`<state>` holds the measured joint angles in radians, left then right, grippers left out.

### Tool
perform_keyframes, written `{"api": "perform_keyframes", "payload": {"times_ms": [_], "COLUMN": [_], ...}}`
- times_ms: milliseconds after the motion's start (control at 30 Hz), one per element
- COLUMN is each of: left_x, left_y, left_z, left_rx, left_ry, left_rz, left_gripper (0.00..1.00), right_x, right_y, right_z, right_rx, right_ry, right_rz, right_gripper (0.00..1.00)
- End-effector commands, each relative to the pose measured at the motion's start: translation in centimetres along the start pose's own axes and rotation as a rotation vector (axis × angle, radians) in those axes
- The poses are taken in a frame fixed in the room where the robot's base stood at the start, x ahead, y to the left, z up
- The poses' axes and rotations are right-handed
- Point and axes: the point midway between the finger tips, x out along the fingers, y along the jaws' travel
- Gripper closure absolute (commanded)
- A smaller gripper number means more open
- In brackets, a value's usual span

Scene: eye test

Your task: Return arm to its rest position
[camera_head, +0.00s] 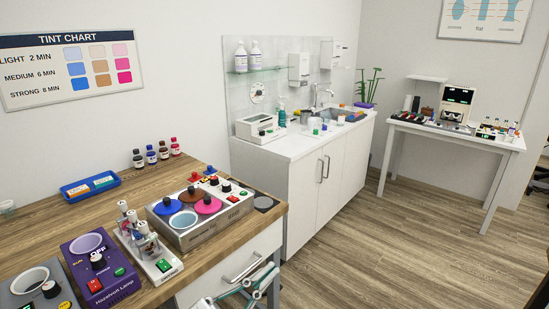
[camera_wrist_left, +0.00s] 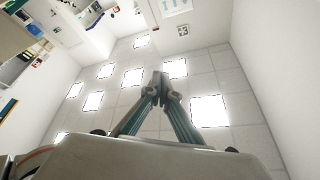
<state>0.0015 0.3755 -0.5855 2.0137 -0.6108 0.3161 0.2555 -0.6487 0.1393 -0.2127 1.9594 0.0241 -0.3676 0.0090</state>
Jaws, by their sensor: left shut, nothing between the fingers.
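My left gripper (camera_head: 272,269) shows at the bottom of the head view, in front of the wooden workbench's white drawer. Its teal fingers slant up to the right, and only part of it is in the frame. In the left wrist view the two fingers of my left gripper (camera_wrist_left: 160,78) meet at their tips, with nothing between them. Behind them is the ceiling with several bright square lights (camera_wrist_left: 209,110), so the gripper points upward. My right gripper is in neither view.
The wooden workbench (camera_head: 110,208) bears a purple lamp box (camera_head: 92,270), a tint heater with coloured lids (camera_head: 200,222) and a blue tray (camera_head: 90,186). A white sink cabinet (camera_head: 300,195) and a white table (camera_head: 450,137) stand beyond. The wooden floor (camera_head: 410,250) is clear at right.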

Motion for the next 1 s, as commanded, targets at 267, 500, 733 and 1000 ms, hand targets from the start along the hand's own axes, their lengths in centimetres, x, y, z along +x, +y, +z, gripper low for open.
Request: {"api": "perform_keyframes", "payload": {"times_ms": [267, 500, 733, 1000], "left_x": [-12.9, -25.9, -33.1, -34.1], "left_y": [1.8, 7.6, 11.6, 12.2], "left_z": [14.2, 20.5, 21.8, 21.9], "left_rx": [-0.216, -0.367, -0.448, -0.459], "left_ry": [-0.542, -0.926, -1.115, -1.141], "left_rz": [-0.251, -0.317, -0.322, -0.321], "left_gripper": [1.00, 1.00, 1.00, 1.00], "right_x": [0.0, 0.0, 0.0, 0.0], "right_y": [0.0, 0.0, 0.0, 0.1], "right_z": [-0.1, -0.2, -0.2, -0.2], "right_rx": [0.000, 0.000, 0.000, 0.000], "right_ry": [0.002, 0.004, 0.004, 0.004], "right_rz": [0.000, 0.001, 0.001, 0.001], "right_gripper": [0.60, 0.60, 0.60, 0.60]}}
